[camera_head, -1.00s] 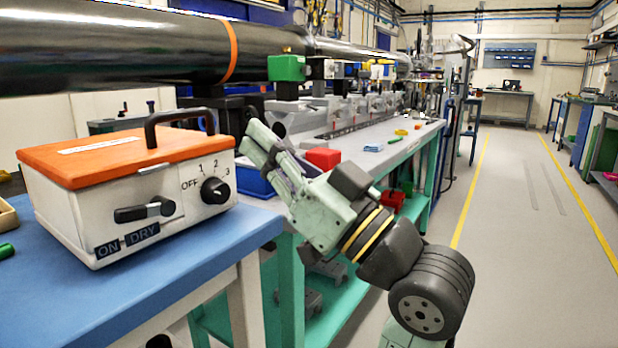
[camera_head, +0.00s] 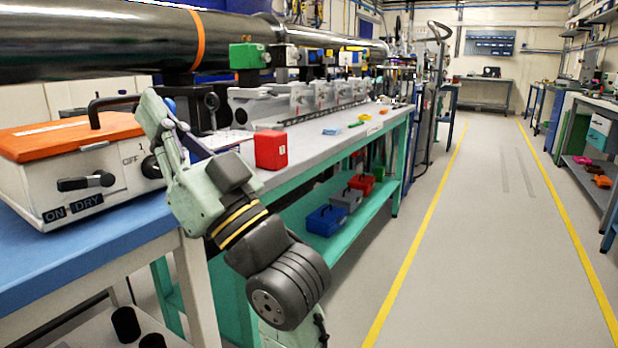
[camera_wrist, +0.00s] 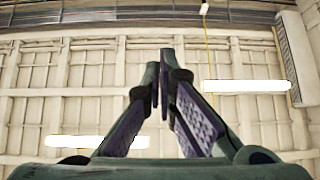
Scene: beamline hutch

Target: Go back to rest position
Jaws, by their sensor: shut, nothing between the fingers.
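My gripper (camera_head: 150,112) is raised in front of the white box at the left in the head view, pointing up. In the wrist view its fingers (camera_wrist: 164,72) meet at the tips with nothing between them, against the ceiling. The white box (camera_head: 90,175) has an orange lid (camera_head: 60,138), a black handle, a lever and a dial. My gripper and forearm hide the box's right side and part of the dial. I cannot tell from the head view whether my gripper touches the box.
The box stands on a blue-topped table (camera_head: 120,240). A long bench (camera_head: 300,148) behind my arm carries a red block (camera_head: 271,150); blue, grey and red boxes sit on its lower shelf. A dark pipe (camera_head: 100,45) runs above. The floor aisle (camera_head: 490,240) between yellow lines is clear.

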